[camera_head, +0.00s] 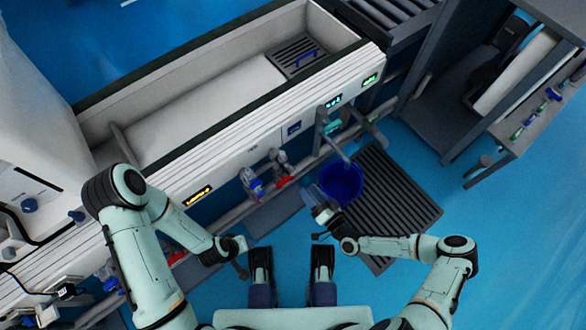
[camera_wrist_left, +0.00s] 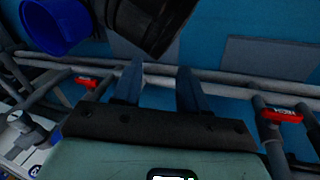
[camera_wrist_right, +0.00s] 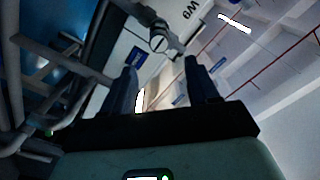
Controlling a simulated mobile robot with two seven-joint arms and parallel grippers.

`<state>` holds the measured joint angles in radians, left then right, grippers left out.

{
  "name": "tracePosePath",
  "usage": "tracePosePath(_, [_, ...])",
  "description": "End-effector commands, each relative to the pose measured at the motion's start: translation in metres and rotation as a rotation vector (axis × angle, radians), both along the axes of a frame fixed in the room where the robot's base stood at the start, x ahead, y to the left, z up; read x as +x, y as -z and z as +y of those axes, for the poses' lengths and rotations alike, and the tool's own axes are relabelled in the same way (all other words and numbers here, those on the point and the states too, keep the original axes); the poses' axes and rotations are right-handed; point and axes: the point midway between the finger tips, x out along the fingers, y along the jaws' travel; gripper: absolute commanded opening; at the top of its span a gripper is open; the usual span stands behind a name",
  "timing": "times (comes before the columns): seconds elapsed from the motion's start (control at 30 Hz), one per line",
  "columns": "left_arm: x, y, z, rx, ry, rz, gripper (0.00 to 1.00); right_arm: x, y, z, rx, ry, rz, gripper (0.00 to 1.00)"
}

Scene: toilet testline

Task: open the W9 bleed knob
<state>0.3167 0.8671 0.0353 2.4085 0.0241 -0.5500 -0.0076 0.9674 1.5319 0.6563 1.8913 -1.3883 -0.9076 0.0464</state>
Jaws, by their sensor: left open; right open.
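The W9 label (camera_wrist_right: 190,12) shows on the white bench front in the right wrist view. A round metal fitting with a slotted face (camera_wrist_right: 158,42) lies just below it; I cannot tell whether this is the bleed knob. In the head view, pipe fittings (camera_head: 279,160) with a red handle (camera_head: 285,181) stand out from the bench front. My right gripper (camera_head: 322,212) is open and empty near the blue bucket, its fingers (camera_wrist_right: 162,82) apart and pointing toward the bench. My left gripper (camera_head: 243,262) is open and empty, low in front of the bench; its fingers (camera_wrist_left: 160,85) show apart.
The blue bucket (camera_head: 341,183) stands on the dark floor grate (camera_head: 393,206) under a spout. Grey pipes (camera_wrist_left: 235,85) run along the bench foot, with a red-handled valve (camera_wrist_left: 285,115). A grey cabinet (camera_head: 448,110) stands at right. Blue floor is clear at lower right.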

Motion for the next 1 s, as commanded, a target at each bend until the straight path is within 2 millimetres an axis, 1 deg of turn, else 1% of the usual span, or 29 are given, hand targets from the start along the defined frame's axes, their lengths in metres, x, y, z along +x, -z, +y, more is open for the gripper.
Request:
tracePosePath(0.03, [0.001,0.002,0.001,0.001,-0.002,-0.003,0.43,0.008,0.001,0.008,0.001,-0.004,-0.002,0.59])
tracePosePath(0.3, [0.010,0.008,0.005,0.012,-0.010,-0.024,0.43,0.055,0.002,0.041,-0.001,-0.003,0.001,0.59])
tracePosePath(0.5, [0.014,0.011,0.007,0.019,-0.015,-0.037,0.43,0.077,0.001,0.057,-0.001,-0.002,0.002,0.59])
tracePosePath(0.7, [0.016,0.012,0.008,0.021,-0.018,-0.042,0.43,0.086,0.001,0.063,-0.001,-0.003,0.003,0.59])
tracePosePath(0.93, [0.016,0.012,0.008,0.021,-0.018,-0.042,0.43,0.086,0.001,0.063,-0.001,-0.002,0.003,0.59])
tracePosePath(0.97, [0.016,0.012,0.008,0.021,-0.018,-0.042,0.43,0.086,0.001,0.063,-0.001,-0.002,0.003,0.53])
tracePosePath(1.0, [0.016,0.012,0.008,0.021,-0.018,-0.042,0.43,0.086,0.001,0.063,-0.001,-0.002,0.003,0.40])
